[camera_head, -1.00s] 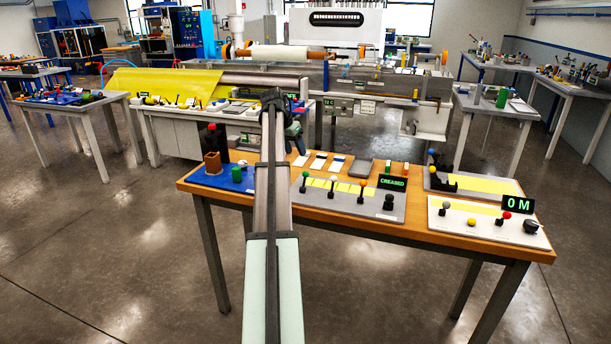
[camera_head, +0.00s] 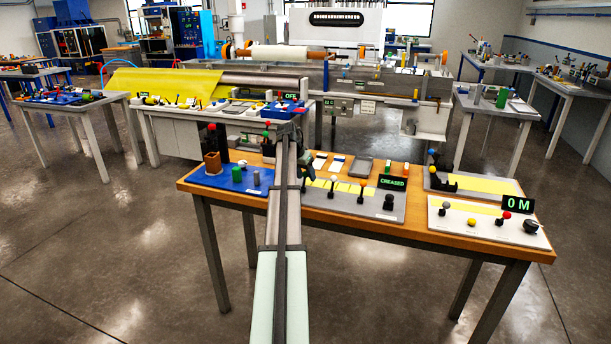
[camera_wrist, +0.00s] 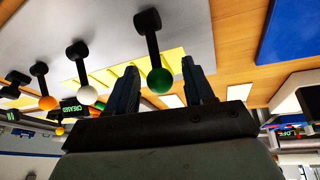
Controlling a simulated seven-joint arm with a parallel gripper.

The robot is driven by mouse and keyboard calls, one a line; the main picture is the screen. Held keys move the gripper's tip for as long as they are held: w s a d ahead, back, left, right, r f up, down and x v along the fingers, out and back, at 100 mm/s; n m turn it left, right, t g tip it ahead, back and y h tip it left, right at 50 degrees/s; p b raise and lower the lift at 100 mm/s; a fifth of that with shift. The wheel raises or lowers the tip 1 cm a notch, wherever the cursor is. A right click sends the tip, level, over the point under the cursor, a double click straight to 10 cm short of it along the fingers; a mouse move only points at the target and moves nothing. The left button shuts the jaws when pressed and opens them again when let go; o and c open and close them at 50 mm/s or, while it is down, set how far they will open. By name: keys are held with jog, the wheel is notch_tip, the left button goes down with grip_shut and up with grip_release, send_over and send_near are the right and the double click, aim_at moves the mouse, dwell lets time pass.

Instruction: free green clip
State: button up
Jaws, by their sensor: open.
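A lever with a green ball (camera_wrist: 160,80) stands on the grey panel, and the wrist view shows its ball between the two fingers of my gripper (camera_wrist: 163,72). The fingers stand apart on either side, with gaps visible; I cannot tell how deep the ball sits. In the head view my gripper (camera_head: 306,168) is at the left end of the grey panel (camera_head: 338,208) and hides this lever. No part is labelled as a clip in these views.
Levers with a white ball (camera_wrist: 88,94) and an orange ball (camera_wrist: 47,102) stand in a row beside the green one. A sign reading CREASED (camera_head: 392,182) is on the panel. The blue mat (camera_head: 212,181) with upright pieces lies to the left, and a white panel (camera_head: 480,226) to the right.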

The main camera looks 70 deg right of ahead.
jog(key=shift+d+f, duration=0.1)
jog(key=shift+f, duration=0.05)
grip_shut()
dwell(0.5)
